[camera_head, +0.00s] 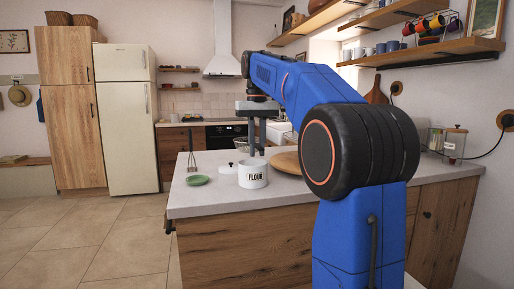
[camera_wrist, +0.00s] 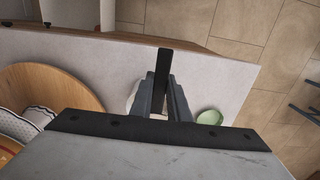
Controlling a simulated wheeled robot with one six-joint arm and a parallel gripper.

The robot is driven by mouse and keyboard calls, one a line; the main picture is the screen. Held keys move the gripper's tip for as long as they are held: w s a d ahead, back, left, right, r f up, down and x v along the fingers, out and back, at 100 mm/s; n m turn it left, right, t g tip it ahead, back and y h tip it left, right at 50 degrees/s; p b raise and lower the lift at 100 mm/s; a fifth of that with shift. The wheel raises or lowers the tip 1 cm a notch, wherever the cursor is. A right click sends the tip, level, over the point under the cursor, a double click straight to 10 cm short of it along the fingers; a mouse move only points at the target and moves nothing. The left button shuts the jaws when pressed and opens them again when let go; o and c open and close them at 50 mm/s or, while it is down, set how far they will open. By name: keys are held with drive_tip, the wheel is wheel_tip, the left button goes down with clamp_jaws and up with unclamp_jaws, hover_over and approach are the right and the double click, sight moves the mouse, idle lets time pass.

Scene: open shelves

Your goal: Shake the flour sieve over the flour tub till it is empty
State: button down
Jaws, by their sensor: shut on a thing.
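The white flour tub (camera_head: 253,178), labelled FLOUR, stands upright on the counter. A white lid (camera_head: 228,168) lies beside it on the left. My gripper (camera_head: 257,150) points down above and just behind the tub in the head view. In the wrist view my gripper (camera_wrist: 163,105) is shut on a dark bar (camera_wrist: 163,66), which looks like the flour sieve's handle. The tub is mostly hidden behind the fingers in the wrist view.
A green dish (camera_head: 197,180) and an upright wire utensil (camera_head: 192,154) stand left of the tub. A round wooden board (camera_head: 287,163) lies to its right. The counter (camera_head: 214,205) is bare along its front edge. Wall shelves (camera_head: 430,52) hang at the upper right.

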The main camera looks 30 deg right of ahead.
drive_tip(key=shift+a, duration=0.15)
idle(0.8)
drive_tip(key=shift+d, duration=0.2)
drive_tip(key=shift+s+d, duration=0.2)
drive_tip(key=shift+d, duration=0.4)
drive_tip(key=shift+s+d, duration=0.2)
drive_tip(key=shift+d, duration=0.4)
drive_tip(key=shift+a, duration=0.1)
drive_tip(key=shift+w+a, duration=0.2)
drive_tip(key=shift+a, duration=0.4)
drive_tip(key=shift+w+a, duration=0.2)
drive_tip(key=shift+a, duration=0.4)
drive_tip(key=shift+s+d, duration=0.2)
drive_tip(key=shift+d, duration=0.45)
drive_tip(key=shift+s+d, duration=0.2)
drive_tip(key=shift+d, duration=0.45)
